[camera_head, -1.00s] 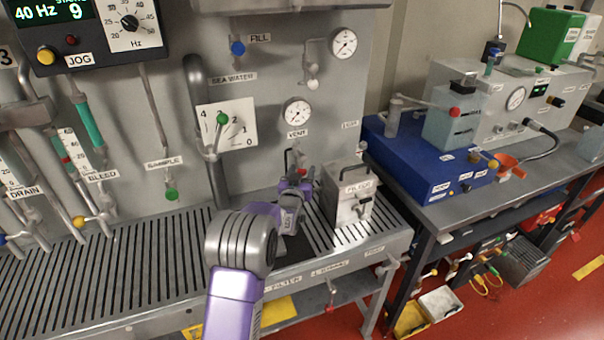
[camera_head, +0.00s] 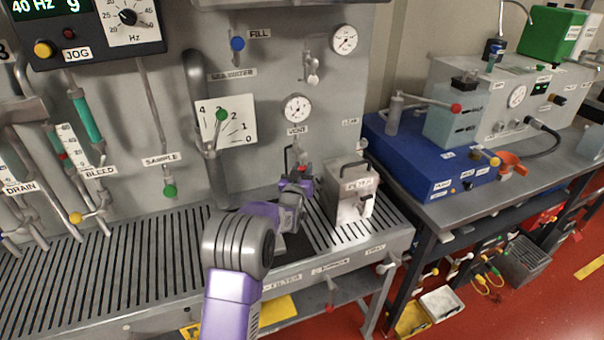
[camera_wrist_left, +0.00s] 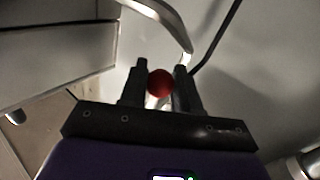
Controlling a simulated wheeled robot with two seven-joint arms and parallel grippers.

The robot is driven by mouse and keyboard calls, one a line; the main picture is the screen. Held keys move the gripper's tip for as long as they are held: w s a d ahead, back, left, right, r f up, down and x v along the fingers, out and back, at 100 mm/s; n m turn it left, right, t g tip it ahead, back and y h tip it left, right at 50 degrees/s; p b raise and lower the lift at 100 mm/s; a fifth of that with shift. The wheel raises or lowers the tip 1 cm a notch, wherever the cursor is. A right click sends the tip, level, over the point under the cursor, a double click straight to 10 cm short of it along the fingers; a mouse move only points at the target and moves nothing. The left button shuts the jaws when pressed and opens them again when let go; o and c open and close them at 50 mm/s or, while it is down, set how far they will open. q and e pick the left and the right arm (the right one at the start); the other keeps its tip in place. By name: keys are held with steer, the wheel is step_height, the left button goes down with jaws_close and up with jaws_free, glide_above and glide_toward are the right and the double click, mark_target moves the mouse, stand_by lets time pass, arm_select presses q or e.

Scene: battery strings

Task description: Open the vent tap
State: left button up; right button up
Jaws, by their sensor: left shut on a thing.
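The vent tap has a red knob (camera_wrist_left: 160,83), seen in the left wrist view between my two dark fingers. In the head view its red (camera_head: 302,169) shows small at the tip of my left gripper (camera_head: 301,178), below the VENT label (camera_head: 297,130). A thin pipe (camera_head: 287,160) runs down from the label to that place. My left gripper (camera_wrist_left: 160,88) is shut on the red knob. The gripper partly hides the tap's lower part in the head view. My right gripper is not in view.
A metal box with a handle (camera_head: 352,192) stands close to the right of my left gripper. A slotted metal bench (camera_head: 150,262) lies below. A round gauge (camera_head: 297,108) is above the VENT label. A blue unit (camera_head: 425,165) stands on the table at the right.

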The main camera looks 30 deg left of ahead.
arm_select(q)
steer(key=shift+d, duration=0.1)
steer(key=o, duration=1)
steer(key=shift+s, duration=0.1)
steer(key=v, duration=0.7)
steer(key=shift+s+d, duration=0.1)
steer(key=shift+s, duration=0.05)
steer(key=shift+f, duration=0.1)
